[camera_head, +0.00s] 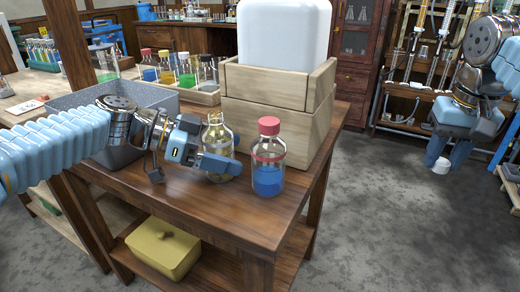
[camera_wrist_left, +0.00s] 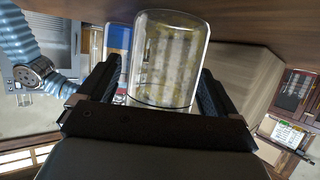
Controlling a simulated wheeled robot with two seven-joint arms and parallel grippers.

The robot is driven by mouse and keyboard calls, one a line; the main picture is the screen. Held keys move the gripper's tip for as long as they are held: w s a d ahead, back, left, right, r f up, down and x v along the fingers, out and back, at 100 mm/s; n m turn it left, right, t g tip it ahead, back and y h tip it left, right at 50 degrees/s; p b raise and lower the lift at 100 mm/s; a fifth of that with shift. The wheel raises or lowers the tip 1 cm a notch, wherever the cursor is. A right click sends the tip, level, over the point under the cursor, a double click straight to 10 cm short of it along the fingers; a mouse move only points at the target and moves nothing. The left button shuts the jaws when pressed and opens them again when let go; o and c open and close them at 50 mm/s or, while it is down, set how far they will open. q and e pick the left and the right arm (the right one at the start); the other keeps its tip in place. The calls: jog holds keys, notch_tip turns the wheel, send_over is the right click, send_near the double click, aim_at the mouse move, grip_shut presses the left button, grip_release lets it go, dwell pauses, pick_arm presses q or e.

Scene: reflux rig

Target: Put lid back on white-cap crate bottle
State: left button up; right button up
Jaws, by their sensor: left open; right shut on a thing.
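A clear, uncapped bottle (camera_head: 216,136) with a yellowish tint stands on the dark wooden table. My left gripper (camera_head: 226,156) is open, with its fingers on either side of this bottle. In the left wrist view, the bottle (camera_wrist_left: 168,60) appears upside down between the two open fingers (camera_wrist_left: 160,74); contact cannot be told. My right gripper (camera_head: 441,160) is shut on a small white cap (camera_head: 441,166), held in the air right of the table, well away from the bottle.
A red-capped bottle with blue liquid (camera_head: 268,160) stands close right of the uncapped bottle. Behind is a wooden crate (camera_head: 275,120) bearing a white container (camera_head: 284,30). A grey bin (camera_head: 72,99) is at left; a rack of capped bottles (camera_head: 205,97) stands at the back.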

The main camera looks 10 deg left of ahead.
pick_arm(q)
jog(key=c, duration=1.2)
jog(key=shift+r, duration=0.2)
